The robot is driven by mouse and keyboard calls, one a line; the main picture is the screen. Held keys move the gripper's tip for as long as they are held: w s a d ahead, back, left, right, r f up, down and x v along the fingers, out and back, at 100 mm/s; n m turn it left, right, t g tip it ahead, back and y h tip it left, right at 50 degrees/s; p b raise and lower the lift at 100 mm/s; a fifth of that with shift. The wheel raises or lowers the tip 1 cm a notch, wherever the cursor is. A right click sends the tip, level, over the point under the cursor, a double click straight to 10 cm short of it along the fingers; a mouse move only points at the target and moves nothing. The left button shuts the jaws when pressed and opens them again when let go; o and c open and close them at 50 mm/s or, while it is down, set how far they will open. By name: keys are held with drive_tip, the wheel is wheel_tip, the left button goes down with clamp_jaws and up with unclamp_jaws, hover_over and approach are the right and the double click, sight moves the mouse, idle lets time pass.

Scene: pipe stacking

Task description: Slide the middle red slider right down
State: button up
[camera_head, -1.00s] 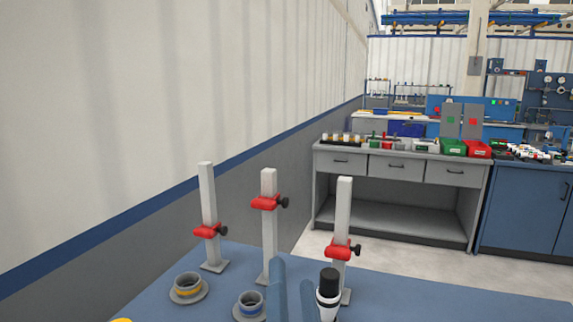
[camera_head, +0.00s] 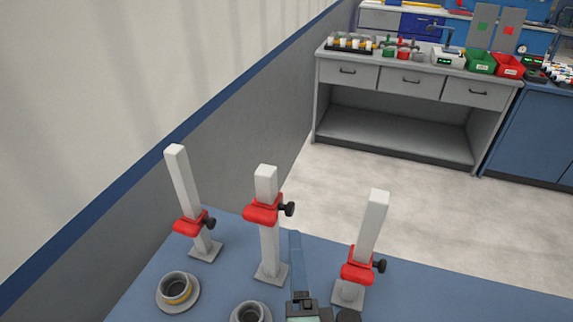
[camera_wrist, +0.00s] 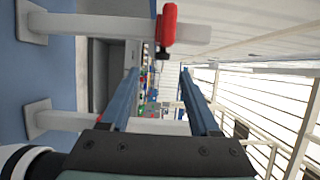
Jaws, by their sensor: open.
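The middle red slider (camera_head: 263,211) sits high on the middle pale post (camera_head: 267,248), its black knob pointing right. In the wrist view the slider (camera_wrist: 168,27) shows near the top edge, on a post (camera_wrist: 100,26) that runs sideways. My gripper (camera_head: 296,238) is just right of the middle post in the head view, with one blue finger clearly showing. The wrist view shows both blue fingers of my gripper (camera_wrist: 159,72) apart, with nothing gripped. The slider lies beside the fingers, not between them.
The left post has a red slider (camera_head: 190,222) low down. The right post has another (camera_head: 358,270) near its base. Flanged rings (camera_head: 177,290) and (camera_head: 250,313) lie on the blue table (camera_head: 225,282) in front. A grey workbench (camera_head: 410,90) stands beyond open floor.

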sight(269, 211)
drive_tip(key=w+a+p, duration=0.1)
drive_tip(key=w, duration=1.2)
drive_tip(key=shift+r+p, duration=0.15)
drive_tip(key=shift+p, duration=0.2)
clamp_jaws()
idle(1.0)
